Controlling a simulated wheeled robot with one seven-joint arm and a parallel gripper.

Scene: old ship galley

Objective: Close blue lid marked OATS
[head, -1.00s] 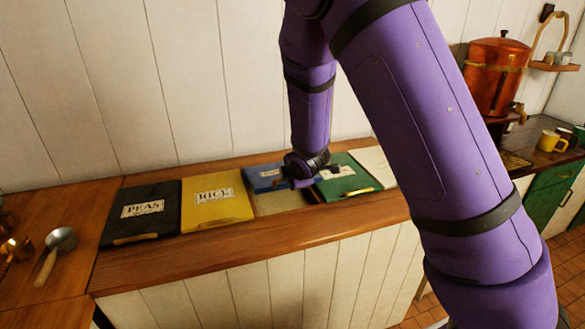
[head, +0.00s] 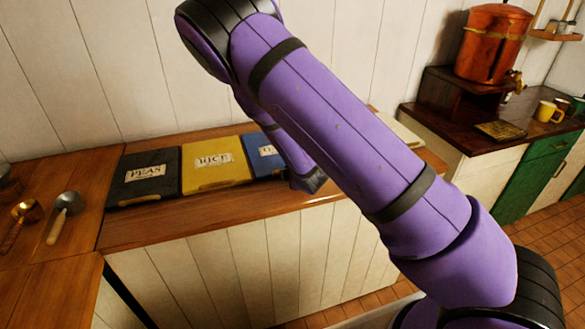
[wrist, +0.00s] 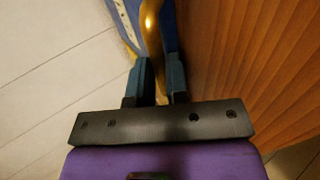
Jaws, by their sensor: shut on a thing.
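The blue lid (head: 263,153) lies in the row of lids in the counter, right of the yellow lid. Its visible left part reaches forward about level with the yellow lid's front, and no opening shows there. Its label is only partly visible, and my arm hides its right part. In the wrist view, my gripper (wrist: 157,66) is shut on the brass handle (wrist: 152,28) at the edge of the blue lid (wrist: 124,20). In the head view my arm hides the fingers.
The yellow RICE lid (head: 214,165) and black PEAS lid (head: 143,176) lie flat to the left. My arm covers the green lid's place. A scoop (head: 64,210) lies at the far left. A copper urn (head: 492,43) and yellow mug (head: 547,111) stand at the right.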

